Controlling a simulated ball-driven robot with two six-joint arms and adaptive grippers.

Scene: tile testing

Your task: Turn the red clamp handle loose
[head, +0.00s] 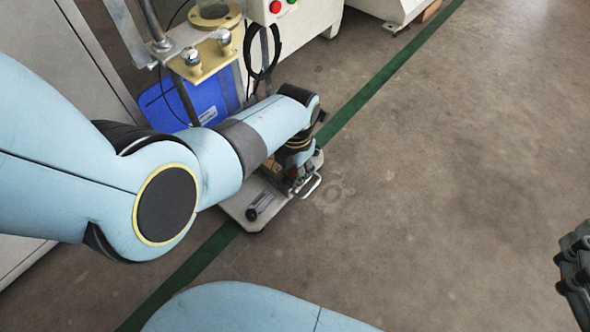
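I cannot make out a red clamp handle; it may be hidden behind my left arm and gripper. My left gripper (297,178) points down over a light grey plate (240,208) at the foot of the machine. Its fingers are small and partly covered, so I cannot tell whether they are open or hold anything. A short dark handle-like piece (260,206) lies on the plate just left of the gripper. A metal loop (310,187) shows at the gripper's right. My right gripper (574,268) shows only in part at the right edge, far from the plate.
A machine with a brass-coloured plate (212,55) and a white control box with a red button (276,7) stands behind the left arm. A blue container (190,103) is below it. A green line (385,75) crosses the floor. The floor at right is clear.

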